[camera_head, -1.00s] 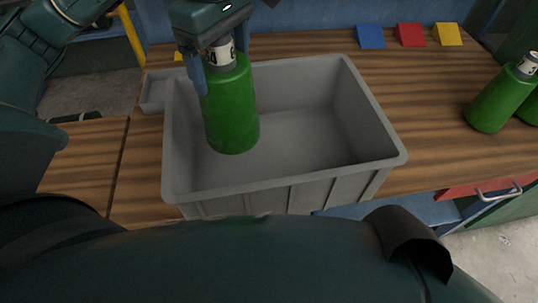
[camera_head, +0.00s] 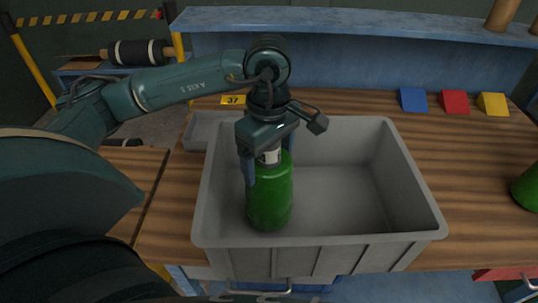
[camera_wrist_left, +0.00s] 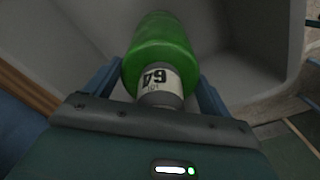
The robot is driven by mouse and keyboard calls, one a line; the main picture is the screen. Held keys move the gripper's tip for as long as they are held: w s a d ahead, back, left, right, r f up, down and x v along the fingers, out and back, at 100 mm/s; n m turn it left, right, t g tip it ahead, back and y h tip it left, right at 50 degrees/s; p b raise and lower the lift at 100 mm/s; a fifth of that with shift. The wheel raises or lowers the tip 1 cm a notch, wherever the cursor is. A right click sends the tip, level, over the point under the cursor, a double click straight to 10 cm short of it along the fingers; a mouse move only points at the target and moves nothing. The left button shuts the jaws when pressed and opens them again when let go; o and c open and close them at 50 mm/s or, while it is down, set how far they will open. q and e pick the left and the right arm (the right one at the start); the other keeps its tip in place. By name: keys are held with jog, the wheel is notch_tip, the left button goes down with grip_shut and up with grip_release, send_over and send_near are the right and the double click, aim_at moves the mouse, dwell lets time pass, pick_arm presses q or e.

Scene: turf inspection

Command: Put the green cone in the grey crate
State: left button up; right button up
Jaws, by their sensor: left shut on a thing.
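No plain cone shows; the green thing in my grip is bottle-shaped. The bottle hangs upright within the left part of the grey crate (camera_head: 330,246), close to the front wall. I cannot tell whether its base touches the crate floor. The rest of the crate looks empty. My right gripper is not in view.
The crate stands on a wooden bench (camera_head: 470,200). A small grey tray (camera_head: 198,130) is behind its left side. Blue (camera_head: 413,99), red (camera_head: 455,102) and yellow (camera_head: 492,104) blocks lie at the back right. Another green bottle (camera_head: 527,188) is at the right edge.

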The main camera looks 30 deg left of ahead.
pick_arm(q)
jog(key=shift+f+b, duration=0.15)
jog(key=shift+b, duration=0.15)
jog(key=o, duration=1.9)
notch_tip(320, 180, up, 12)
jog(key=shift+r+p, duration=0.2)
jog(key=shift+p, duration=0.4)
jog(key=shift+s+f, duration=0.1)
jog(key=shift+s, duration=0.05)
